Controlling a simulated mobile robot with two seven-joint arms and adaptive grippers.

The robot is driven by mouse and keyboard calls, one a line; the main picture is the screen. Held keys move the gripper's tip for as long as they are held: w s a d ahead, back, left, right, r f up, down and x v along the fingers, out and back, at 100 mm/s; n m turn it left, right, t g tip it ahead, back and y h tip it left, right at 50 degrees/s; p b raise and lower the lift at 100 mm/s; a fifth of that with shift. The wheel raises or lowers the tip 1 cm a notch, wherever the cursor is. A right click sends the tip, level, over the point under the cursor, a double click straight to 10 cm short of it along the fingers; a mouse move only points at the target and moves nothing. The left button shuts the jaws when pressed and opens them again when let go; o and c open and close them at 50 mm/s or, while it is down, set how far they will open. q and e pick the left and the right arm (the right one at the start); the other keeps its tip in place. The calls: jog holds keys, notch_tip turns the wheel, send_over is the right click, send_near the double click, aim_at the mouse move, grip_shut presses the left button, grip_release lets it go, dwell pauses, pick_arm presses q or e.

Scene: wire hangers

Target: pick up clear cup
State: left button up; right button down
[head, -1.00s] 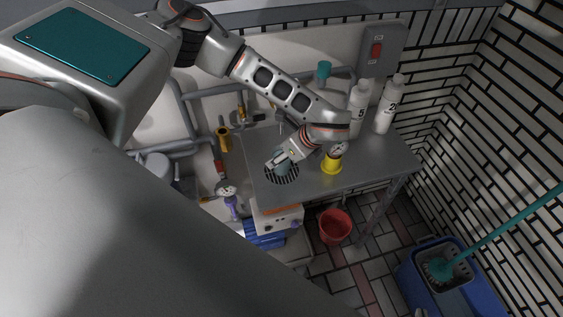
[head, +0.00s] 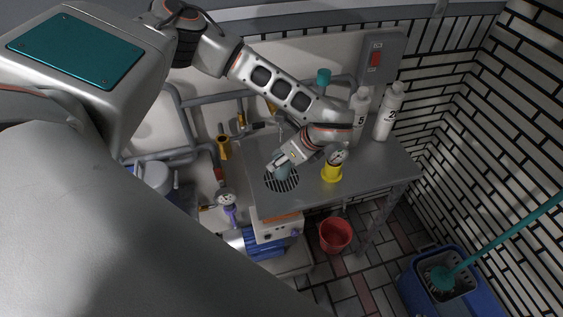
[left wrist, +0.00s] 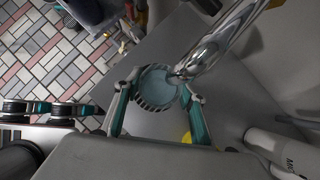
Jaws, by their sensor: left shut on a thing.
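The clear cup (left wrist: 158,86) is a pale, see-through round vessel. It sits between the fingers of my left gripper (left wrist: 157,95), which is shut on it, beside the shiny metal faucet (left wrist: 222,45). In the head view, my left gripper (head: 281,161) is above the round slotted drain (head: 281,184) in the grey counter, and the cup (head: 283,172) shows only in small part below the fingers. I cannot tell whether its base is clear of the drain.
A yellow-based gauge (head: 332,170) stands just right of the gripper. Two white bottles (head: 359,118) (head: 388,113) stand at the counter's back right. A red bucket (head: 335,236) is on the floor below, and a blue mop bucket (head: 462,285) is at lower right.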

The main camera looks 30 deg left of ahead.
pick_arm(q)
notch_tip(320, 180, up, 3)
jog(key=shift+f, duration=0.2)
notch_tip(320, 180, up, 2)
jog(key=shift+r+b, duration=0.1)
jog(key=shift+b, duration=0.25)
jog(key=s+d+b, duration=0.3)
jog(key=s+d, duration=0.9)
jog(key=d, duration=0.2)
jog(key=shift+s+d+b, duration=0.3)
jog(key=shift+d+b, duration=0.05)
jog(key=shift+d, duration=0.05)
